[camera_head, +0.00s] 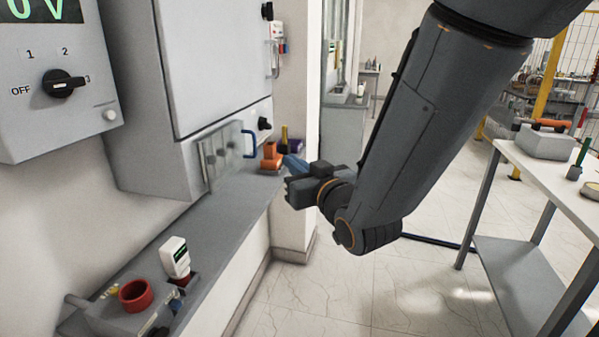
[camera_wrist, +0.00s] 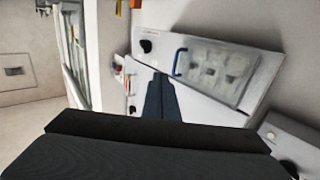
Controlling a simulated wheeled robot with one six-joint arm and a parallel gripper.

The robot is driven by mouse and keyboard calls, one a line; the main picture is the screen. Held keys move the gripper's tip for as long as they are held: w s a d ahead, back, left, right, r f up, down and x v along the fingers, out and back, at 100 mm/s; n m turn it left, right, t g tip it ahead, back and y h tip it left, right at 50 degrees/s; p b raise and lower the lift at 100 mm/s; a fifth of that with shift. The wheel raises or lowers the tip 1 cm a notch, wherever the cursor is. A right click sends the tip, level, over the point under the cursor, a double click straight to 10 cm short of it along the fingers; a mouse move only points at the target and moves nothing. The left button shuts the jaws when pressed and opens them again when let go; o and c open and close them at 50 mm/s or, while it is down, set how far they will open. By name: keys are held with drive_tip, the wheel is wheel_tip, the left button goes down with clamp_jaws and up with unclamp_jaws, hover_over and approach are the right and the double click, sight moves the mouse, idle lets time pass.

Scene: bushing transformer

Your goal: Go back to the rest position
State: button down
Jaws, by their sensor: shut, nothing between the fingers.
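My gripper (camera_head: 291,170) is at the end of my dark arm, in the middle of the head view. It is held in the air in front of the grey shelf (camera_head: 222,207), near the transparent cover with a blue handle (camera_head: 249,140). Its fingers (camera_wrist: 160,95) are together in the wrist view, with nothing seen between them. The wrist view also shows the clear cover (camera_wrist: 215,72) with its blue handle, past the fingers on the right. In the head view the fingers are small, and part of the shelf behind them is hidden.
A grey cabinet (camera_head: 210,55) is on the wall. An orange object (camera_head: 271,157) stands on the shelf. A red ring-shaped part (camera_head: 136,294) and a white handheld meter (camera_head: 175,257) are at the lower left. A workbench (camera_head: 545,175) stands at right. Open floor (camera_head: 400,290) lies between.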

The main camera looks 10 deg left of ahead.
drive_tip(key=s+d+f+m+g+h, duration=0.1)
drive_tip(key=d+f+m+g+h, duration=0.2)
drive_tip(key=d+f, duration=0.55)
drive_tip(key=s+d+f+m+g+h, duration=0.1)
drive_tip(key=d+f+g+h, duration=0.35)
drive_tip(key=d, duration=0.75)
drive_tip(key=s+d+f+m+g+h, duration=0.1)
drive_tip(key=s+d+f+g, duration=0.2)
drive_tip(key=s+d, duration=0.3)
drive_tip(key=s+d+f+m+g+h, duration=0.2)
drive_tip(key=s+d, duration=0.4)
drive_tip(key=s, duration=0.4)
drive_tip(key=shift+s+f+g, duration=0.3)
drive_tip(key=shift+f+g, duration=0.15)
drive_tip(key=shift+f, duration=0.3)
drive_tip(key=shift+d, duration=0.1)
